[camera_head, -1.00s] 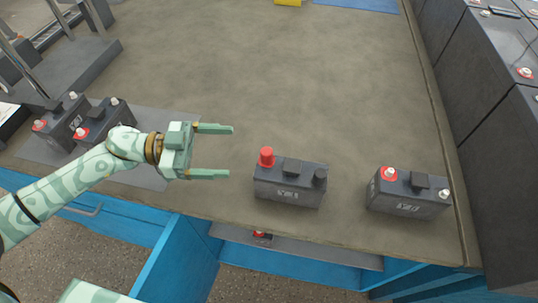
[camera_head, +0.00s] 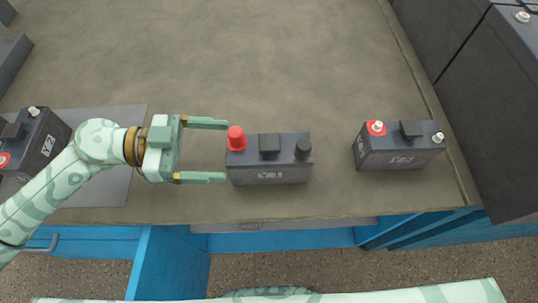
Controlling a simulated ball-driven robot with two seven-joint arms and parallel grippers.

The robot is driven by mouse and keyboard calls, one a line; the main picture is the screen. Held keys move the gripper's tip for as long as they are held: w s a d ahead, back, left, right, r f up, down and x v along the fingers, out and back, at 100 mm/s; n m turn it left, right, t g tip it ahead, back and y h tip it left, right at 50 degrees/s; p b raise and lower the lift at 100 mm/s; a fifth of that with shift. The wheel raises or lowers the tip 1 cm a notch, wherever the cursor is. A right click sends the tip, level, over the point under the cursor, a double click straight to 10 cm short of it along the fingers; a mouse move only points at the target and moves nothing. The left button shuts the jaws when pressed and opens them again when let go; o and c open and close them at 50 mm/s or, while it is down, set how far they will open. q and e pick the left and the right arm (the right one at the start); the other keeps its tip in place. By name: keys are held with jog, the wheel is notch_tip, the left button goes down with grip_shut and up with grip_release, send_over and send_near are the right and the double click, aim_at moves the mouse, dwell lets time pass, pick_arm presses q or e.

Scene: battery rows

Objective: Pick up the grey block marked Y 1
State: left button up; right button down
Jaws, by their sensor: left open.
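The grey block marked Y 1 (camera_head: 270,174) is a dark grey battery standing upright on the bench, with a red cap on its left end, a dark cap on its right end and a raised grip in the middle. My left gripper (camera_head: 226,151) is pale green and open. Its two fingers point right, and their tips reach the block's left end, one at the far side by the red cap and one at the near side. Whether they touch it, I cannot tell. My right gripper is not in view.
Another grey battery (camera_head: 399,154) with metal posts stands to the right, with a gap between. A battery marked Y 2 (camera_head: 36,144) stands at the left on a grey mat (camera_head: 107,180). The bench (camera_head: 255,60) behind is bare. Tall dark blocks (camera_head: 492,110) line the right.

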aim_at(256, 148)
pick_arm(q)
jog(key=d, duration=0.2)
jog(key=d+b, duration=0.1)
jog(key=d, duration=0.2)
jog(key=d+b, duration=0.1)
jog(key=d, duration=0.2)
jog(key=shift+f, duration=0.25)
grip_shut()
jog(key=shift+r, duration=0.15)
